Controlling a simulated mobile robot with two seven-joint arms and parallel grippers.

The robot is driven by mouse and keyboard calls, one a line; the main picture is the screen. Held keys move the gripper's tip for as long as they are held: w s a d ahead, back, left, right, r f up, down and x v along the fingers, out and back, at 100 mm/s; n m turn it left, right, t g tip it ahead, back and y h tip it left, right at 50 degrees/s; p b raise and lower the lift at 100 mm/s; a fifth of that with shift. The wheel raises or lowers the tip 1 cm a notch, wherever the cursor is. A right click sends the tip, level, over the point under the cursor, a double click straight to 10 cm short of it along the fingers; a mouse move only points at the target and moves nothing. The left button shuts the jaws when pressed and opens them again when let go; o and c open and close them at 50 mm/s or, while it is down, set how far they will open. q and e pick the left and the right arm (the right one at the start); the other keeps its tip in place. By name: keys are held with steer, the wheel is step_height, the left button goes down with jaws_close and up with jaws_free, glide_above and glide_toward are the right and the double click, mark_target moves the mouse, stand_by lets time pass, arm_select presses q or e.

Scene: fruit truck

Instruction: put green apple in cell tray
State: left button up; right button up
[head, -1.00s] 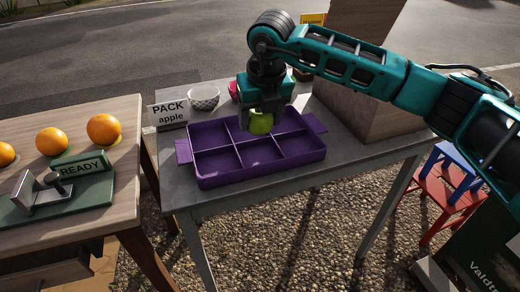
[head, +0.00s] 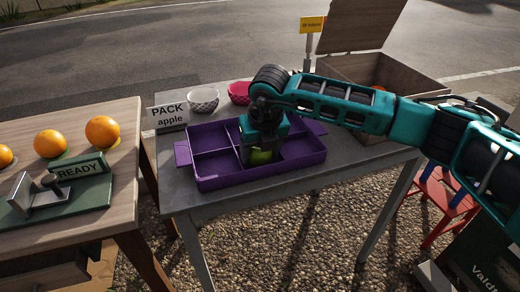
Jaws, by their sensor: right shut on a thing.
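The green apple (head: 261,157) shows below my right gripper (head: 262,150), low inside the purple cell tray (head: 250,181). My right gripper is shut on it, pointing down, and its body hides most of the apple. The apple is at the front middle compartment of the tray; I cannot tell whether it touches the tray floor. The tray lies on the grey table, and the compartments to the left look empty. My left gripper is not in view.
A sign reading "PACK apple" (head: 168,115), a white patterned bowl (head: 203,100) and a pink bowl (head: 239,93) stand behind the tray. An open wooden box (head: 345,72) is at the right. Several oranges (head: 102,131) sit on the wooden table at left.

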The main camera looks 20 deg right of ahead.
steer(key=o, duration=0.7)
steer(key=shift+o, duration=0.6)
